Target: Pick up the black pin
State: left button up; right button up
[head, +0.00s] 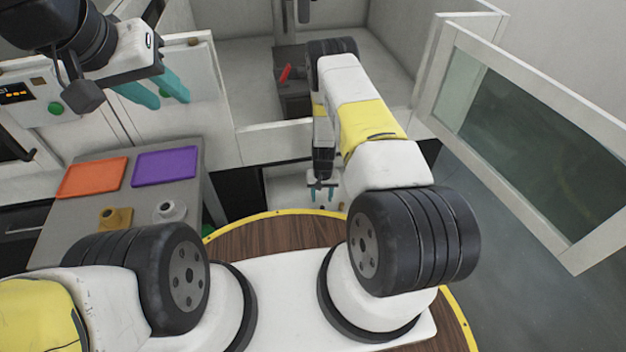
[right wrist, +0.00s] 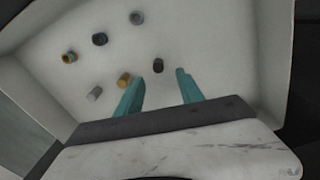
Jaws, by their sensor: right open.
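In the right wrist view, a short black pin (right wrist: 158,65) stands on a white surface, just beyond the gap between my right gripper's teal fingertips (right wrist: 159,77). The fingers are apart with nothing between them, and no contact with the pin shows. A second dark pin (right wrist: 99,39) stands further left. In the head view my right gripper (head: 321,195) points down into the white bin in front of me; the pins there are too small to tell apart. My left gripper (head: 171,101) is open and empty at the upper left.
Around the black pin are a grey pin (right wrist: 136,17), a brass pin (right wrist: 124,80), a light grey pin (right wrist: 94,93) and a brass-and-grey one (right wrist: 69,57). An orange tray (head: 92,178) and a purple tray (head: 165,166) lie on the left counter. A framed glass door (head: 530,140) stands open at right.

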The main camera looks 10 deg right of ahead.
aim_at(322, 207)
notch_tip(322, 207, down, 7)
jog(key=shift+s+d+f, duration=0.1)
jog(key=shift+s+f, duration=0.05)
dwell(0.4)
grip_shut()
